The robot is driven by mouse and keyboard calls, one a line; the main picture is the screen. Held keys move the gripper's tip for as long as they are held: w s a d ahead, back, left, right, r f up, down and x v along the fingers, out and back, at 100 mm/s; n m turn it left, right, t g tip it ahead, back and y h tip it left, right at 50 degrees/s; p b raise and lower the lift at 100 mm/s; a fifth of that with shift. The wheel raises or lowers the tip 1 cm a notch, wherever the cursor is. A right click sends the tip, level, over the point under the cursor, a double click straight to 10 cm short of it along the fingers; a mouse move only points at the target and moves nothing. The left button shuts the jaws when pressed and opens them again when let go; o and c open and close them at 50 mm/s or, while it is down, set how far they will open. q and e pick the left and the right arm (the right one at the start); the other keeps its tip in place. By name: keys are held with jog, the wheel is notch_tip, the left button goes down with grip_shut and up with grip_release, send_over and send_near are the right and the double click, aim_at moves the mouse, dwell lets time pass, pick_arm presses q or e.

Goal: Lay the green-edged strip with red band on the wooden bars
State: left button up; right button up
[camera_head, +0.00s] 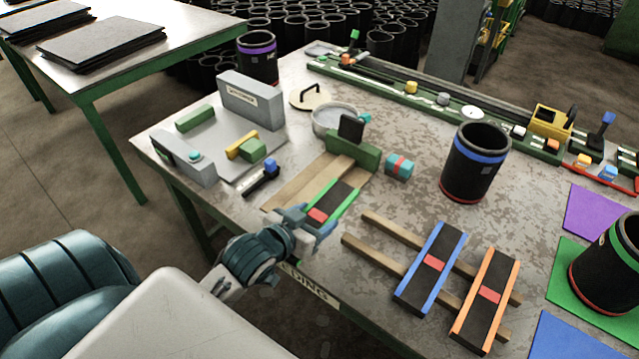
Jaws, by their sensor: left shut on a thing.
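The green-edged strip (342,198) is dark with a red band (317,215) near its near end. It lies over or just above a wooden board by a green block; I cannot tell whether it touches the board. My left gripper (312,226) is shut on the strip's near end, and its fingers hide part of that end. The two wooden bars (372,254) lie to the right of the gripper. A blue-edged strip (430,266) and an orange-edged strip (486,298), each with a red band, lie across the bars' right part. The bars' left part is bare. My right gripper is out of view.
The green block (352,157) and wooden board (287,193) stand behind the gripper. A teal block with a red band (399,167) and a blue-banded black sleeve (475,163) stand behind the bars. A grey press-like fixture (250,100) is at the left. Coloured mats (596,210) lie at the right.

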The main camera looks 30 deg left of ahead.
pick_arm(q)
jog(key=shift+w, duration=0.1)
jog(key=p, duration=0.3)
send_over(316, 187)
jog(key=shift+s+d+f, duration=0.25)
jog(key=shift+s+f, duration=0.15)
jog(key=shift+f, duration=0.25)
jog(key=f, duration=0.1)
jog(key=p, duration=0.1)
jog(key=w+f+p, duration=0.1)
jog(key=shift+a+f, duration=0.25)
jog(key=shift+f, duration=0.05)
jog(key=shift+s+f, duration=0.1)
jog(key=shift+f, duration=0.2)
jog(key=shift+f, duration=0.1)
jog(key=shift+f, duration=0.1)
jog(key=o, duration=1.1)
jog(key=shift+f, duration=0.1)
